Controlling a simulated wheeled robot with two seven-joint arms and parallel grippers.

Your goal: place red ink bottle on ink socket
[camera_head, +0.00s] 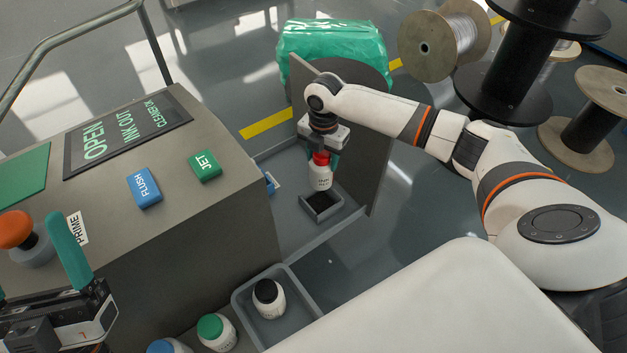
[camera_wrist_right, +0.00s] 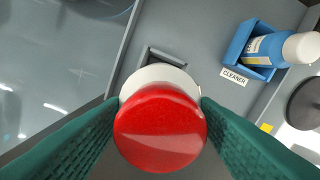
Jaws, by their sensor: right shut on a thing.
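The red ink bottle (camera_head: 320,175) is a white bottle with a red cap. My right gripper (camera_head: 322,158) is shut on it at the cap and holds it upright. In the right wrist view the red cap (camera_wrist_right: 160,130) sits between the teal fingers and hides most of what is below. The ink socket (camera_head: 321,206) is a grey square holder with a dark inside on the grey shelf. The bottle appears just above it; the exact gap cannot be told.
A blue holder (camera_wrist_right: 258,48) labelled CLEANER, with a blue and white bottle (camera_wrist_right: 285,47), stands beside the socket. A grey panel rises right of the shelf. The console (camera_head: 180,220) carries FLUSH and JET buttons. A grey tray (camera_head: 300,290) holds a black-capped bottle (camera_head: 268,298); a green-capped bottle (camera_head: 215,332) is nearby.

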